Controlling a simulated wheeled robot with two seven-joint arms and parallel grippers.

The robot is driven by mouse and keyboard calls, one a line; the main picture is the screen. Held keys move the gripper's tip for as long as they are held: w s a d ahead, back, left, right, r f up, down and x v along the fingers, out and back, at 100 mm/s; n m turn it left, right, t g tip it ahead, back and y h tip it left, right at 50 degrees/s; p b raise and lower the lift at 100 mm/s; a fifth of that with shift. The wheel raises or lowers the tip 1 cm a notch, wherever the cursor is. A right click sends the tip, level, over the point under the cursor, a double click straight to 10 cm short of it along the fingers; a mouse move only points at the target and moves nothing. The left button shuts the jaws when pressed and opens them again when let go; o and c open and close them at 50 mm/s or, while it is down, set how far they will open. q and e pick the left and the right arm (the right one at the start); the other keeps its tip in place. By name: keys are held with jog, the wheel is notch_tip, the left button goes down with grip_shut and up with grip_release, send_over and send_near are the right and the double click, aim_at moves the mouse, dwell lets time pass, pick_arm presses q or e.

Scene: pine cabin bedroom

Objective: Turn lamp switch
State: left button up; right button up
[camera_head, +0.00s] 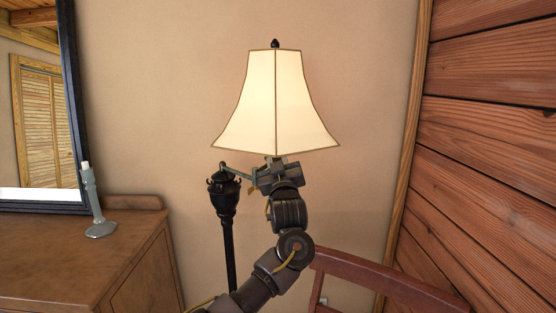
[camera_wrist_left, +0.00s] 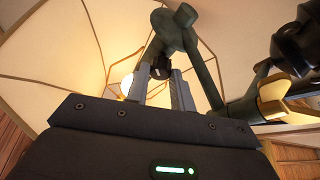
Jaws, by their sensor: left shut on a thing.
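The lamp has a cream bell-shaped shade (camera_head: 275,105) with dark trim, and it looks lit. Its dark post (camera_head: 227,220) stands to the left below the shade, with a thin jointed arm reaching across. My left gripper (camera_head: 274,163) is just under the shade's lower rim, and its fingertips are hard to see in the head view. In the left wrist view, the gripper (camera_wrist_left: 160,78) points up inside the shade (camera_wrist_left: 70,50). Its fingers are shut on a small dark switch knob (camera_wrist_left: 160,66) below the lamp's jointed arm (camera_wrist_left: 205,70). A bright bulb (camera_wrist_left: 127,84) glows beside the left finger. My right gripper is not in view.
A wooden dresser (camera_head: 80,255) with a grey candlestick (camera_head: 96,205) and a dark-framed mirror (camera_head: 72,110) is at the left. A reddish wooden chair back (camera_head: 375,275) is at the lower right. A plank wall (camera_head: 490,150) closes the right side.

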pick_arm(q)
jog(key=shift+a+f+m, duration=0.1)
jog(key=shift+f+m, duration=0.05)
jog(key=shift+m, duration=0.15)
jog(key=o, duration=0.6)
jog(key=shift+o, duration=0.5)
jog(key=b+v, duration=0.2)
jog(key=v, duration=0.8)
jog(key=shift+s+f+b, duration=0.2)
jog(key=shift+s+b, duration=0.1)
